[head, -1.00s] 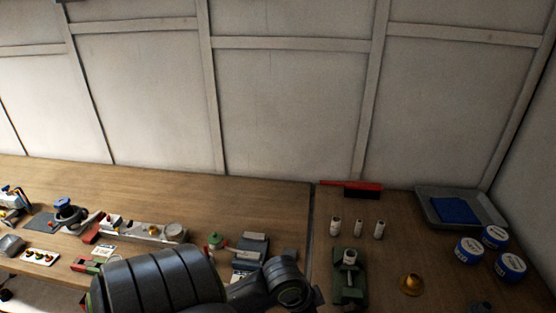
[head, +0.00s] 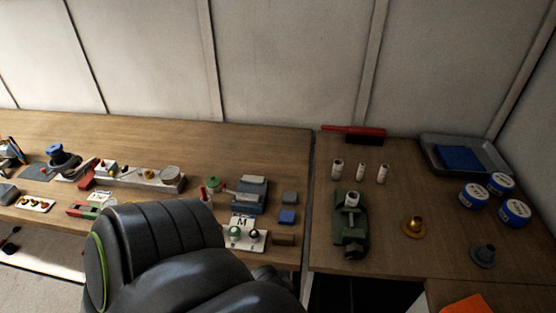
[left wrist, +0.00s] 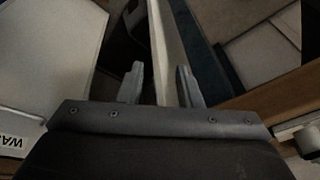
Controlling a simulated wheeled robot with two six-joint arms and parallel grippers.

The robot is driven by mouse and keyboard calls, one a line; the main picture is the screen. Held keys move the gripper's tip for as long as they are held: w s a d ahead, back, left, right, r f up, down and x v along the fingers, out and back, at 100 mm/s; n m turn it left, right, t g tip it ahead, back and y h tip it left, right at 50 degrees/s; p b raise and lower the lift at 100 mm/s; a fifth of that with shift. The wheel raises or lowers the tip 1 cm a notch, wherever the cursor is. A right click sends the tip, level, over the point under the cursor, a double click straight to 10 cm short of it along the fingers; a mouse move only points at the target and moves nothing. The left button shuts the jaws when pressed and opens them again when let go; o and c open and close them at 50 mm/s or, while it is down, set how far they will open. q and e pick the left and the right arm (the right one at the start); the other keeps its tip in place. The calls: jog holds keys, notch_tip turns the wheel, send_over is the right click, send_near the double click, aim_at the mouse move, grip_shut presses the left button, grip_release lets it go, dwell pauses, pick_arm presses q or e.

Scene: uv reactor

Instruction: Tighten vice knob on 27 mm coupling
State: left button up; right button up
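The green vice (head: 349,222) stands on the right-hand bench in the head view. A pale cylindrical piece (head: 352,199), which looks like the coupling, sits upright at its top. A dark part, perhaps the knob, is at the vice's near end; its details are too small to tell. My left gripper (left wrist: 160,84) shows in the left wrist view with its two fingers apart and nothing between them. It is away from the vice. In the head view a large dark arm of mine covers the lower middle, and no gripper shows there. My right gripper is not in view.
Three small white cylinders (head: 360,172) stand behind the vice, near a red brush (head: 352,134). A brass part (head: 414,225), a grey flanged part (head: 482,254), blue-lidded tins (head: 473,195) and a grey tray (head: 431,153) are to the right. The left bench holds several small tools.

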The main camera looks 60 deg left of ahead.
pick_arm(q)
notch_tip(320, 180, down, 12)
jog(key=b, duration=0.4)
jog(key=shift+s+a+r, duration=0.15)
jog(key=shift+s, duration=0.25)
